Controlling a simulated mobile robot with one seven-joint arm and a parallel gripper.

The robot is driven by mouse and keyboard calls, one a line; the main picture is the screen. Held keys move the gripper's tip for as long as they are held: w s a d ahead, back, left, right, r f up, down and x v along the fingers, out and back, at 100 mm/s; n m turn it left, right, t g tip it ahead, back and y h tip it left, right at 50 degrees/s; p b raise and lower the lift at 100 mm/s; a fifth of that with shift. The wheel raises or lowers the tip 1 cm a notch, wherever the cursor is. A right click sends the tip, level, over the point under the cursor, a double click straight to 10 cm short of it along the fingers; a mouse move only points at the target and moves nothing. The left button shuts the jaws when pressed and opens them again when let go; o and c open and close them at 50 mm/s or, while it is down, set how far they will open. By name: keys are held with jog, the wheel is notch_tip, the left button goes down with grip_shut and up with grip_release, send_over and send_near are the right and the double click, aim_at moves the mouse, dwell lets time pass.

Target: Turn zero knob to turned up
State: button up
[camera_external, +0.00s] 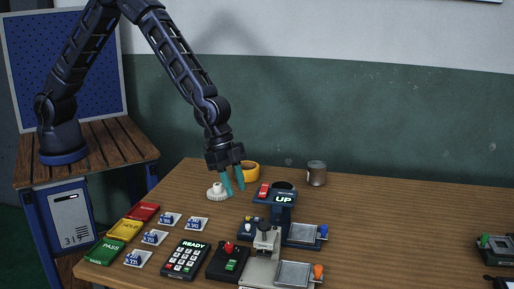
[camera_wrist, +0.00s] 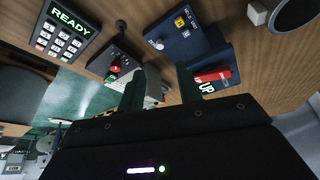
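The blue gauge stand has a dark display reading UP (camera_external: 283,199) with a red block (camera_external: 263,190) beside it; the display also shows in the wrist view (camera_wrist: 207,87). A blue box of this stand (camera_wrist: 195,40) carries a small pale knob (camera_wrist: 157,44), which may be the zero knob; its label is too small to read. My gripper (camera_external: 233,184) is above the table, behind and left of the display, with its two teal fingers apart and nothing between them. In the wrist view the fingers (camera_wrist: 160,88) are also apart, not touching the knob.
A white ridged part (camera_external: 217,194), a yellow ring (camera_external: 251,170) and a grey can (camera_external: 316,174) stand near the gripper. A keypad reading READY (camera_external: 184,260) and a black control box (camera_external: 227,264) are in front. The table's right middle (camera_external: 400,220) is clear.

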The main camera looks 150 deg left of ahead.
aim_at(247, 225)
jog(key=shift+s+r, duration=0.1)
jog(key=shift+r, duration=0.2)
jog(key=shift+f, duration=0.15)
notch_tip(247, 225, down, 4)
jog(key=w+d+n+g+y, duration=0.1)
jog(key=d+n+g+y, duration=0.15)
jog(key=n, duration=0.45)
jog(key=w+d+r+n+g, duration=0.1)
jog(key=w+r+n, duration=0.2)
jog(key=r+n, duration=0.1)
jog(key=shift+y, duration=0.45)
jog(key=x, duration=1)
jog(key=shift+f, duration=0.25)
grip_shut()
